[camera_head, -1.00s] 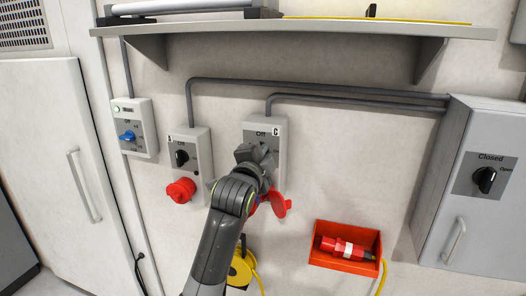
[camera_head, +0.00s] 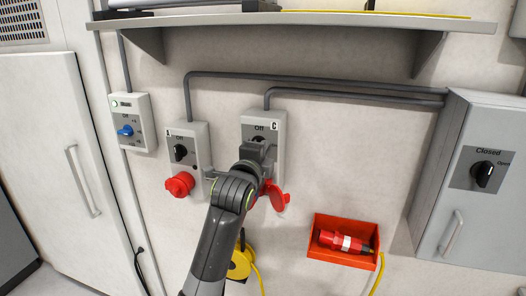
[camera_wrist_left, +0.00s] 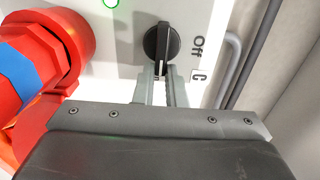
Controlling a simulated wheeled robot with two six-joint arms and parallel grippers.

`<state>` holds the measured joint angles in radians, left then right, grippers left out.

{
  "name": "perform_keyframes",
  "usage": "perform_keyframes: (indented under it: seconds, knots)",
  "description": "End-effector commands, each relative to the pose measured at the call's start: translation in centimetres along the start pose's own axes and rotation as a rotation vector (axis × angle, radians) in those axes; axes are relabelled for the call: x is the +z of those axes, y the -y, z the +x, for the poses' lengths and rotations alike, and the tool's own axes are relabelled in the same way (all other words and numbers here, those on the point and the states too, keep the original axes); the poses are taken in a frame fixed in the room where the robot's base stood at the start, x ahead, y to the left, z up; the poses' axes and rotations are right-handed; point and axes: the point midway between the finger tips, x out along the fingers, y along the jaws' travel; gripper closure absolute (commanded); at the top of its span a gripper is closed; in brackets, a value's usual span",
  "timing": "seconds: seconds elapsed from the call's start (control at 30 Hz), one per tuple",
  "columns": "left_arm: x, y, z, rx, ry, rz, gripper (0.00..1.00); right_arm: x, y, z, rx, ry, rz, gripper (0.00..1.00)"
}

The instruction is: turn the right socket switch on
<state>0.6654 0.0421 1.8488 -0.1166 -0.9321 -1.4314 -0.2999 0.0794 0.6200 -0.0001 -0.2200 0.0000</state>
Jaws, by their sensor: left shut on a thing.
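The right socket box (camera_head: 262,121), marked C with "Off" at its top, hangs on the wall right of the similar A box. My left gripper (camera_head: 261,152) is in front of it and hides most of its switch in the head view. In the left wrist view the black switch knob (camera_wrist_left: 162,45) stands between the gripper fingers (camera_wrist_left: 162,88), which are shut on its end. A green light (camera_wrist_left: 110,3) glows on the box. My right gripper is out of view.
The A box (camera_head: 187,143) is to the left. An orange tray (camera_head: 344,241) holds a red plug (camera_head: 343,242). A shelf (camera_head: 300,32) runs above.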

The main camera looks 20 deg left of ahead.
Motion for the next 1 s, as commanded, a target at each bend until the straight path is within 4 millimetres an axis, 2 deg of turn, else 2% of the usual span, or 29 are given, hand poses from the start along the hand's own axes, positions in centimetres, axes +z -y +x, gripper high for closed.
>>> perform_keyframes:
  seconds: [0.1, 0.13, 0.27, 0.67, 0.87, 1.0]
  knots:
    - [0.0, -0.1, 0.0, 0.002, 0.000, 0.001, 1.00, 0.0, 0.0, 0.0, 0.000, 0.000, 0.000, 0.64]
    - [0.0, -0.1, 0.0, 0.002, 0.000, 0.001, 0.85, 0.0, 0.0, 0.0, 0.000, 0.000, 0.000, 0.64]
    - [0.0, -0.1, 0.0, 0.002, 0.000, 0.000, 0.68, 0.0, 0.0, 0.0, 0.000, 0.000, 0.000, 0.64]
    - [0.0, -0.2, -0.5, 0.002, 0.000, -0.001, 0.67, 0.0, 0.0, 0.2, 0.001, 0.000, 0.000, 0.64]
    - [0.0, -0.3, -2.9, -0.001, 0.000, -0.001, 0.67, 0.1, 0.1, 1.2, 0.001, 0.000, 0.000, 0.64]
    - [0.0, -0.3, -5.4, -0.001, -0.001, -0.002, 0.67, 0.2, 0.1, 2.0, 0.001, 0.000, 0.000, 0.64]
